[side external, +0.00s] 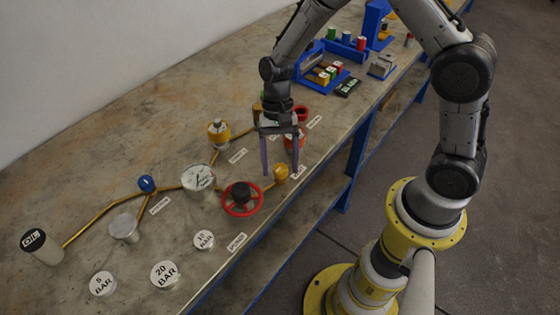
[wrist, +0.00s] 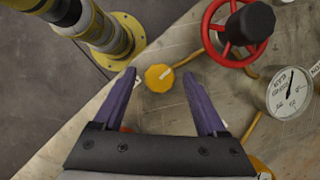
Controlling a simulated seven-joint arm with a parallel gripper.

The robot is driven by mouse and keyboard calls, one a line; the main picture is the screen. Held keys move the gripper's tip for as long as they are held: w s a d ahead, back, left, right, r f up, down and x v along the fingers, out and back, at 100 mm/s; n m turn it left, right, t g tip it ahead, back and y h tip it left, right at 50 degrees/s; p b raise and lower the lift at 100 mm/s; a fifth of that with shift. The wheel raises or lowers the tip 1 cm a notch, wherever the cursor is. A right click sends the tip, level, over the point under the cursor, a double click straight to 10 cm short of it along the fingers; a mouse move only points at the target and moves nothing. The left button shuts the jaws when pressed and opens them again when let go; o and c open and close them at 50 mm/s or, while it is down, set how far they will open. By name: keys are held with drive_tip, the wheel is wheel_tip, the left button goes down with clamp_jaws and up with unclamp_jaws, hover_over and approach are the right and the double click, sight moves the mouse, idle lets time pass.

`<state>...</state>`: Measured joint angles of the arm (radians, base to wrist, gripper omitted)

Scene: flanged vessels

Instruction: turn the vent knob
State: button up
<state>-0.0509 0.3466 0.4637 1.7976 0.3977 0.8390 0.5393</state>
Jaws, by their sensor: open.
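The small yellow-orange knob that I take for the vent knob (side external: 281,173) sits at the end of a brass pipe near the bench's front edge. The label beside it is too small to read. In the wrist view the knob (wrist: 159,80) has a pale stripe on its top. My gripper (side external: 280,167) points down with its two purple fingers apart and nothing between them. In the wrist view the fingertips (wrist: 160,74) stand to either side of the knob, which looks a little beyond them. I see no contact; the exact height gap is unclear.
A red handwheel (side external: 241,198) with a dark hub stands close left of the knob, with a pressure gauge (side external: 198,180) behind it. A red-orange part (side external: 293,140) stands behind the fingers. Loose weights such as the 20 BAR disc (side external: 165,274) lie front left.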

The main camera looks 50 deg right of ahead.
drive_tip(key=v, duration=1.4)
drive_tip(key=shift+f, duration=0.1)
drive_tip(key=s+r+n+t+h, duration=0.15)
drive_tip(key=s+r+t, duration=0.35)
drive_tip(key=s+r, duration=0.65)
drive_tip(key=s+d+f+n+t+h, duration=0.1)
drive_tip(key=s+d+n+t, duration=0.2)
drive_tip(key=s+n, duration=0.4)
drive_tip(key=shift+s+d+n+t+h, duration=0.35)
drive_tip(key=shift+s+d, duration=0.3)
drive_tip(key=shift+s, duration=0.2)
